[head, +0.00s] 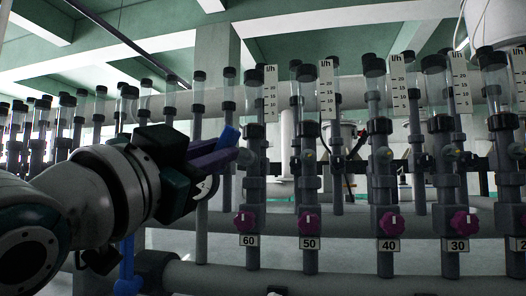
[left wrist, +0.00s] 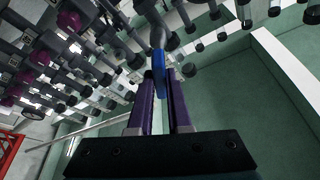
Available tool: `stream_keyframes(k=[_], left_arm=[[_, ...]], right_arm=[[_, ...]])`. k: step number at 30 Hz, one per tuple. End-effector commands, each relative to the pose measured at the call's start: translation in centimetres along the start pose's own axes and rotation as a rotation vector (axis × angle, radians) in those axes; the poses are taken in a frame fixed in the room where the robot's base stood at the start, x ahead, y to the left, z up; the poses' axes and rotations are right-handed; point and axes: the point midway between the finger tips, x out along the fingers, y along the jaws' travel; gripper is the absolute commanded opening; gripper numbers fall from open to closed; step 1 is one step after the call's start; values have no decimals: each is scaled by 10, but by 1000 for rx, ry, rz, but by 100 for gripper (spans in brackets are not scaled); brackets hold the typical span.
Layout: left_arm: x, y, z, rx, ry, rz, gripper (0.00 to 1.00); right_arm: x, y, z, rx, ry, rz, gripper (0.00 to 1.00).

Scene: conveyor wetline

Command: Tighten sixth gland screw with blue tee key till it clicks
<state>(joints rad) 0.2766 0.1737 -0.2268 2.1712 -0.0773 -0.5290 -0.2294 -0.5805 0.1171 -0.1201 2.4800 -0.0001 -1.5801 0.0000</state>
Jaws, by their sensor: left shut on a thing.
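My left gripper (head: 218,155) reaches in from the left and is shut on the blue tee key (head: 229,137). In the left wrist view the key (left wrist: 160,72) stands between the purple fingertips (left wrist: 160,85). The key's far end points toward the flow-meter column labelled 60 (head: 252,195), at the height of its side fitting. Whether it sits on a gland screw there is hidden by the fingers and key. Similar side fittings with small yellowish centres show on the columns labelled 50 (head: 309,156) and 40 (head: 386,153). My right gripper is not in view.
Magenta knobs (head: 308,224) sit low on the columns above a horizontal grey pipe (head: 340,281). A blue part (head: 127,268) hangs at lower left below my arm. More columns crowd the left background. A red frame (left wrist: 10,150) shows in the left wrist view.

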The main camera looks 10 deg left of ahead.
Motion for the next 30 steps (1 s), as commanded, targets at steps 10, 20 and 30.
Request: stream_keyframes(k=[10,20,30], left_arm=[[6,0,2,0,2,-1,0],[12,0,4,0,1,0,0],[18,0,6,0,2,0,15]], right_arm=[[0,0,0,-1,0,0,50],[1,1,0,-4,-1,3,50],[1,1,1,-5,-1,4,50]])
